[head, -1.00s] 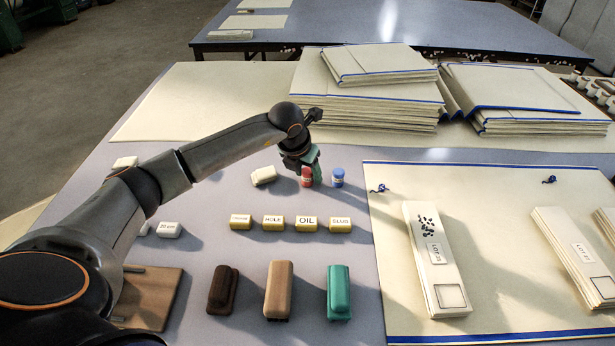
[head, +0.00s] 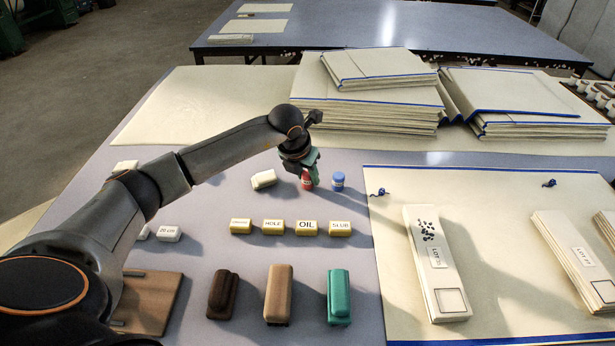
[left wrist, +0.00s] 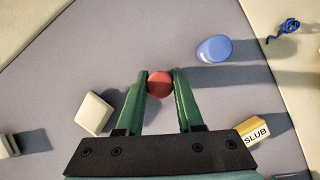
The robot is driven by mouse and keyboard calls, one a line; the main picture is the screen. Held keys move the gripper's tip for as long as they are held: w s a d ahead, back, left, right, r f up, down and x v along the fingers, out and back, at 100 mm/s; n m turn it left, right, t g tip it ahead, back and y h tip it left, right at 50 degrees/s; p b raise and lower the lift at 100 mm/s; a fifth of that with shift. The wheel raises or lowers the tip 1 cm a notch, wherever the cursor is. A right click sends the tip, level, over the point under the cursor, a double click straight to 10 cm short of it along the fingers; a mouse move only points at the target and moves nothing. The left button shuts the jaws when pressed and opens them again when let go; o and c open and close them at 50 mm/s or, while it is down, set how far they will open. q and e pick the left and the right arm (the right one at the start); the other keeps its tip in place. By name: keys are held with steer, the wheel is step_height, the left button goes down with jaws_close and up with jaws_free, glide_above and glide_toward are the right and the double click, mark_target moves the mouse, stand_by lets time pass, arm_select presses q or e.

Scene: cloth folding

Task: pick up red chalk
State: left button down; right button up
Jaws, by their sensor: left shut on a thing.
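The red chalk (head: 307,182) stands on the grey table, beside the blue chalk (head: 338,180). My left gripper (head: 303,172) comes down on it from above and is shut on it. In the left wrist view the round red top of the chalk (left wrist: 160,84) sits between the tips of the two green fingers (left wrist: 160,90). I cannot tell whether its base touches the table. My right gripper is not in view.
A white block (head: 264,179) lies just left of the red chalk. A row of labelled yellow blocks (head: 306,228) stands nearer. Brown, tan and teal (head: 339,297) blocks lie in front. Stacked cloth (head: 370,105) is behind, and a blue-edged cloth (head: 500,190) lies right.

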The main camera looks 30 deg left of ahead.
mark_target(308, 175)
arm_select(q)
steer(key=r, duration=0.3)
steer(key=shift+s+d+r+p, duration=0.15)
steer(key=shift+s+r+p, duration=0.1)
steer(key=shift+r+p, duration=0.1)
steer(key=s+d+r, duration=0.7)
steer(key=s+r, duration=0.2)
steer(key=s, duration=0.2)
steer(key=shift+s+p, duration=0.25)
steer(key=shift+p, duration=0.15)
steer(key=c, duration=1.1)
jaws_free()
jaws_close()
